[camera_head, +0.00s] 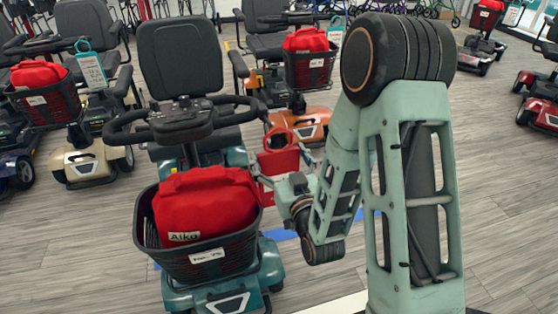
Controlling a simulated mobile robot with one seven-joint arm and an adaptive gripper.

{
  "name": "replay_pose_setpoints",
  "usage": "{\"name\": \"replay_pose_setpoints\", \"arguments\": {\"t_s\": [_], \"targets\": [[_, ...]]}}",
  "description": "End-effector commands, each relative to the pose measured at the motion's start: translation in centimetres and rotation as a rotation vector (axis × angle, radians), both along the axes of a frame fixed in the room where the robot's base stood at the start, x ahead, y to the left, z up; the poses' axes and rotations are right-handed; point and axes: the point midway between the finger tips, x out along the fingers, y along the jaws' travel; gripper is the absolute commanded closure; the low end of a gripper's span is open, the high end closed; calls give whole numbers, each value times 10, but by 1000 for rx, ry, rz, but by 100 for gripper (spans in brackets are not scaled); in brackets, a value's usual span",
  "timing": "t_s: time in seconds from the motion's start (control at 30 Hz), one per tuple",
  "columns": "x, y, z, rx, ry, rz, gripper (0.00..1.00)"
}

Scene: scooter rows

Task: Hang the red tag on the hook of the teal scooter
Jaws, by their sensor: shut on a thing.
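The teal scooter (232,302) stands in front of me, with a black seat, dark handlebars (190,122) and a front basket (188,266). The red tag (279,161) has a ring-shaped top (279,138) and is upright in the air, right of the handlebar and above the basket's right side in the picture. My gripper (284,184) is shut on the tag's lower right part; its fingers are small and partly hidden. I cannot make out the teal scooter's hook. Whether the tag touches the handlebar cannot be told.
A red bag (205,203) marked "Alka" fills the basket. An orange scooter (306,122) with a red bag stands behind. A beige scooter (88,163) at left is near a teal-ringed tag (92,69). Floor at right is mostly clear.

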Motion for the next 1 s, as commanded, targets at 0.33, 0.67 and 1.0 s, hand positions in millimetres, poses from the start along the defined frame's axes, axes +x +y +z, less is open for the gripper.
{"name": "replay_pose_setpoints", "arguments": {"t_s": [0.33, 0.67, 1.0], "targets": [[12, 4, -3, 1, -2, 0, 35], [31, 11, -1, 1, -1, 0, 35], [50, 17, -3, 1, 1, -1, 35]]}}
